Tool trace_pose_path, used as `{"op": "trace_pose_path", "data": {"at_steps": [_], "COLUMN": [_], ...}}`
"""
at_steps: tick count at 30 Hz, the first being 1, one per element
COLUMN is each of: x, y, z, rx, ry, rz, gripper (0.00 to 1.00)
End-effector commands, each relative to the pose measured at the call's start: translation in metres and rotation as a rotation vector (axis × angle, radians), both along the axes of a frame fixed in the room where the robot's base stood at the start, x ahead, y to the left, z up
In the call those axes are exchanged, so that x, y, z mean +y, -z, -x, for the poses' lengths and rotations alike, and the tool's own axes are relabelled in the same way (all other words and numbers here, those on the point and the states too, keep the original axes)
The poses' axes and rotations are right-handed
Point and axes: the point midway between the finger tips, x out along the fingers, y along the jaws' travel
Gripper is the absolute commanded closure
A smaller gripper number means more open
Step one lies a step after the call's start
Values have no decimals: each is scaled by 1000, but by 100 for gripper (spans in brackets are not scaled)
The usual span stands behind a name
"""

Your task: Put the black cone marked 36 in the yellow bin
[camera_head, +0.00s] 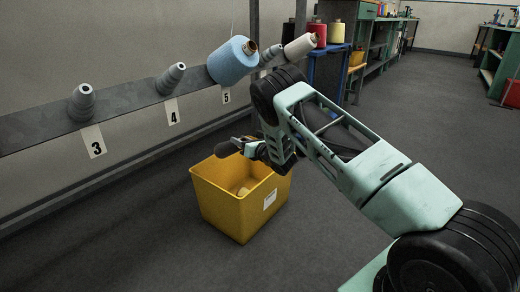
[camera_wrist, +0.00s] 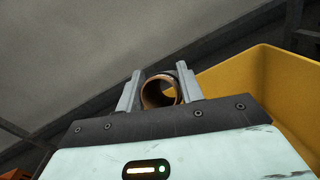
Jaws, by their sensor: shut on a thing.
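My gripper (camera_head: 246,146) is shut on a dark cone (camera_head: 226,149), seen end-on in the wrist view as a round brown-lined tube (camera_wrist: 158,91) between the two grey fingers. No number shows on it. The yellow bin (camera_head: 222,206) stands on the floor, open at the top, with a white label on its front. In the head view the gripper and cone appear over the bin's back rim. The bin's yellow wall (camera_wrist: 268,85) fills the right of the wrist view, apart from the cone.
A grey rail (camera_head: 130,100) along the wall carries grey holders numbered 3 and 4, a blue cone (camera_head: 232,61) near 5, and a white cone (camera_head: 300,48). Something pale (camera_head: 243,190) lies in the bin. A blue stand (camera_head: 328,75) holds red and yellow cones. The floor to the right is clear.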

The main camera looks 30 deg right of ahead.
Motion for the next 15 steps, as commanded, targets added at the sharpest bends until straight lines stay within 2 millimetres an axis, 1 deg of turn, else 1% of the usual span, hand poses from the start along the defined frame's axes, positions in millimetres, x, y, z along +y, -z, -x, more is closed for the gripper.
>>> {"op": "trace_pose_path", "data": {"at_steps": [1, 6, 9, 11, 15], "x": [-17, -58, -77, -85, -95], "y": [11, 4, -1, -4, -8], "z": [-5, -15, -16, -17, -17], "rx": [-9, -7, -5, -4, 0], "ry": [-2, -23, -29, -32, -37], "rz": [-1, 2, 0, 0, -2], "gripper": [94, 94, 94, 94, 94]}}
